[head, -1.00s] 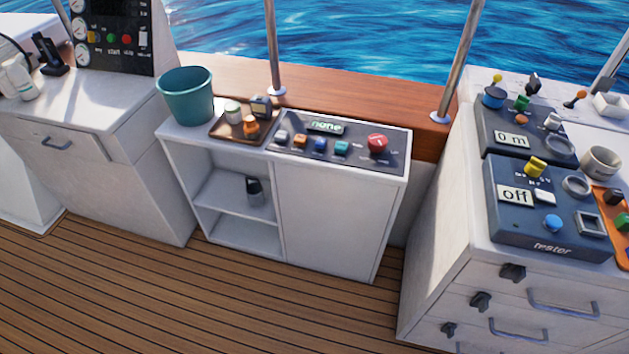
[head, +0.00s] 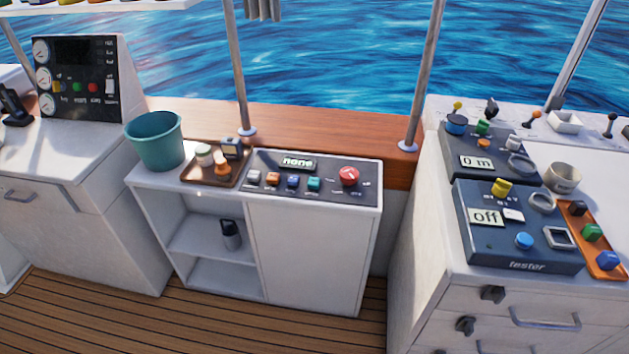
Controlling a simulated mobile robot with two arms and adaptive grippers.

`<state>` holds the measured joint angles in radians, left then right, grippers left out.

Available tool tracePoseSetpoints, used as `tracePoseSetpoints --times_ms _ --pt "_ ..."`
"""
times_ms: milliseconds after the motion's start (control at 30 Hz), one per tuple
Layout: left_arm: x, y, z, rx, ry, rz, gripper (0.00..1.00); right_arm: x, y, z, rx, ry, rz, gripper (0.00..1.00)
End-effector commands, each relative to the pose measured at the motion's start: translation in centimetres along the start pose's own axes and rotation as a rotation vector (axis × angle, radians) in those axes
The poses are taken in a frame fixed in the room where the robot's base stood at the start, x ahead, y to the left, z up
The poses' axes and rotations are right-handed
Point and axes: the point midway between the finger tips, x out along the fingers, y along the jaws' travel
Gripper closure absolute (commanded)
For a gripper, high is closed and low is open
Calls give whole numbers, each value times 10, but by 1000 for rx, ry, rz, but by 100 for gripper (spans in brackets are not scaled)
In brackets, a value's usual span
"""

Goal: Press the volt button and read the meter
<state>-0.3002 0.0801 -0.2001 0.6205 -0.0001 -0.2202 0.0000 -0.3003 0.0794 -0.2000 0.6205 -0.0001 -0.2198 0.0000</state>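A dark panel (head: 330,187) lies on top of the middle white cabinet. Its small display (head: 298,163) reads "none". Along it are a white button (head: 253,177), an orange button (head: 273,179), a blue button (head: 293,182), a teal button (head: 314,184) and a red knob (head: 348,176). The labels by them are too small to read, so I cannot tell which is volt. On the right counter, a blue-grey tester (head: 520,253) has a display (head: 486,217) reading "off", with a yellow knob (head: 501,187) and a blue button (head: 524,241). Neither gripper is in view.
A teal bucket (head: 155,142) and a brown tray (head: 214,172) with small items stand left of the panel. Behind the tester, another box shows "0 m" (head: 477,162). An orange tray (head: 604,262) lies right of the tester. Wooden floor (head: 90,325) is clear in front.

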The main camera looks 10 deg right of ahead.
Motion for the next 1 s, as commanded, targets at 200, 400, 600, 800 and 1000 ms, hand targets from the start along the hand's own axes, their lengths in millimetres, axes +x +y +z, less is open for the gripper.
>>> tracePoseSetpoints --times_ms 200,400,600,800,1000 --pt "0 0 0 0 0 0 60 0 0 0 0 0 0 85" --pt "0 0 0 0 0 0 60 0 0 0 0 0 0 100" --pt "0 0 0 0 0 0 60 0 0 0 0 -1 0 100" --pt "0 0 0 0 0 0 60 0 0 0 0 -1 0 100" --pt "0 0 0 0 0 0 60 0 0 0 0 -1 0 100"
